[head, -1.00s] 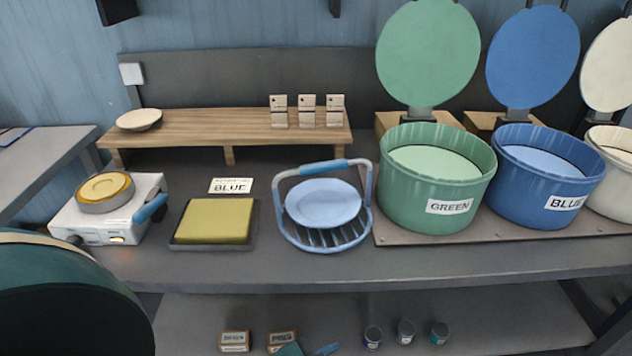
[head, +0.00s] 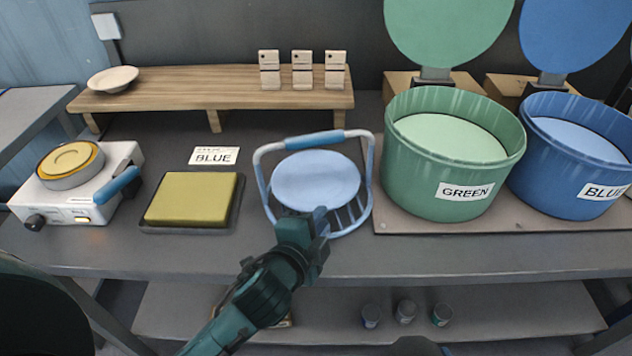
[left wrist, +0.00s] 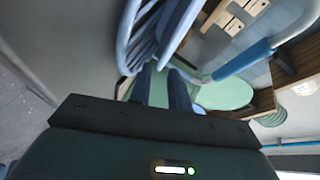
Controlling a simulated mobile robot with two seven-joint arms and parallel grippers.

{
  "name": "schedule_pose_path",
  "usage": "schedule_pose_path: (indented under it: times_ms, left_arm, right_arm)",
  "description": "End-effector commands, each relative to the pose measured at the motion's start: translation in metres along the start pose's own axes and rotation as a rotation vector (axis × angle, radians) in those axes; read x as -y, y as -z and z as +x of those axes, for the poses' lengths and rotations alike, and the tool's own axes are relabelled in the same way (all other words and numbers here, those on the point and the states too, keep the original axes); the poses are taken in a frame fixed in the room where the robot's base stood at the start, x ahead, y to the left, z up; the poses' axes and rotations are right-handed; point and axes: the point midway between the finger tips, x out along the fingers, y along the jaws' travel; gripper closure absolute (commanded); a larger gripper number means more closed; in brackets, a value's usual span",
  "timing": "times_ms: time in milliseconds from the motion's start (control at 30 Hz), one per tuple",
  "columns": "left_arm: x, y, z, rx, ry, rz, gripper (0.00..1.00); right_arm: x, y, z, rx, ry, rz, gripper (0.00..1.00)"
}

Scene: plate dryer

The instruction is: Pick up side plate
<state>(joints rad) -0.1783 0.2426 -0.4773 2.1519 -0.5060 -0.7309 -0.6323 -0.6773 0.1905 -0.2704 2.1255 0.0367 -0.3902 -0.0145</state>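A round light-blue plate (head: 316,181) sits tilted in a light-blue wire rack (head: 369,185) with a blue grip on its raised handle. A small cream dish (head: 112,79) lies on the left end of the wooden shelf. I cannot tell which is meant by the side plate. My left gripper (head: 322,218) is at the front lower edge of the rack, close to the plate, holding nothing visible. In the left wrist view its two fingers (left wrist: 167,88) are apart, beside the rack's bars (left wrist: 160,30). Contact cannot be told. My right gripper is not visible.
A green bin (head: 440,190) and a blue bin (head: 570,185) stand right of the rack with raised lids. A yellow pad in a dark tray (head: 190,231) and a white hot plate (head: 75,202) stand left. The wooden shelf (head: 200,92) is behind.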

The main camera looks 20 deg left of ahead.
Motion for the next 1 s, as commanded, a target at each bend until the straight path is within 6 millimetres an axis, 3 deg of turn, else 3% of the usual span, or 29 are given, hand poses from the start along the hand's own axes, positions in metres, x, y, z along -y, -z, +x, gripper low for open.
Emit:
schedule_pose_path:
  times_ms: [400, 633, 867, 1000]
  left_arm:
    - [0.001, 0.000, 0.050, 0.000, 0.001, -0.002, 0.81]
    - [0.000, 0.000, 0.051, 0.000, 0.000, -0.003, 0.81]
    - [0.000, 0.000, 0.051, 0.000, 0.000, -0.002, 1.00]
    - [0.000, 0.000, 0.051, 0.000, 0.000, -0.002, 1.00]
  right_arm:
    - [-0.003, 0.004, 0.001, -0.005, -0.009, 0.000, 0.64]
    - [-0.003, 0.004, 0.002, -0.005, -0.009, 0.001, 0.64]
    - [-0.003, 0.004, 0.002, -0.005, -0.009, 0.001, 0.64]
    - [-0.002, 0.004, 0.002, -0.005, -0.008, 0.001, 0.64]
